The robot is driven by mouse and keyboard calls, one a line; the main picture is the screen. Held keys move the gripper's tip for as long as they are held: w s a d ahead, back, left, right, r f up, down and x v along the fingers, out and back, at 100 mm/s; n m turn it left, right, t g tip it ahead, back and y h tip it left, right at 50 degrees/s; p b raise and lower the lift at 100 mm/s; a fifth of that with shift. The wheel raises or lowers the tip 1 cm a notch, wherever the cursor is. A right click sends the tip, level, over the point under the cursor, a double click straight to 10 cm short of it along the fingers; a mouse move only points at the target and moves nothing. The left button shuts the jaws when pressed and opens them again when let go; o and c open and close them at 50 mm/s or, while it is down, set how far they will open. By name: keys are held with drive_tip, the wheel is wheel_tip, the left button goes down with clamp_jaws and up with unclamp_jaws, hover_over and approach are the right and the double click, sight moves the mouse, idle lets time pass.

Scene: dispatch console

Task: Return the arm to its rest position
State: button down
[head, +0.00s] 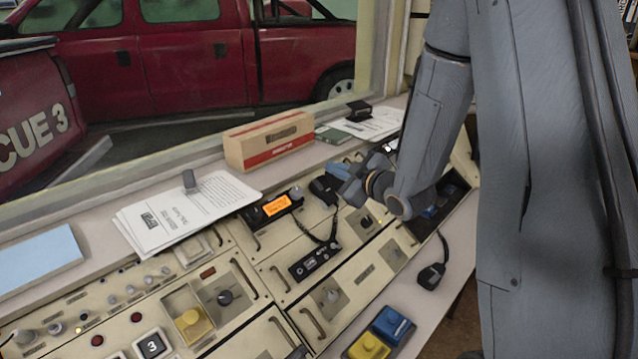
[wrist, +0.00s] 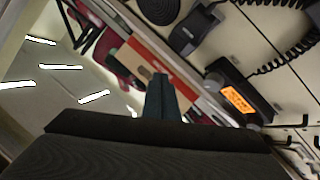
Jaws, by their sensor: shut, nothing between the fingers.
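My gripper (head: 347,182) is at the end of my grey arm, which comes down from the upper right in the head view. It hangs over the back right of the console (head: 262,243), near a black handset (head: 325,188). Its fingers are shut with nothing held. In the wrist view the closed gripper (wrist: 162,98) points up the picture, with the radio's orange display (wrist: 238,100) to its right. I cannot tell whether the gripper touches anything.
A cardboard box (head: 270,140) and papers (head: 183,212) lie on the ledge behind the console. A black microphone (head: 431,276) lies at the front right. Blue (head: 392,325) and yellow (head: 369,346) buttons sit at the front. Red vehicles stand beyond the window.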

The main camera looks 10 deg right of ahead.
drive_tip(key=s+f+m+g+h, duration=0.2)
drive_tip(key=s+m+g, duration=0.3)
drive_tip(key=s, duration=0.9)
drive_tip(key=s+f+m+g+h, duration=0.3)
drive_tip(key=s+m+g, duration=0.3)
drive_tip(key=s, duration=0.8)
drive_tip(key=shift+a+f+g, duration=0.4)
drive_tip(key=shift+g, duration=0.7)
idle(0.9)
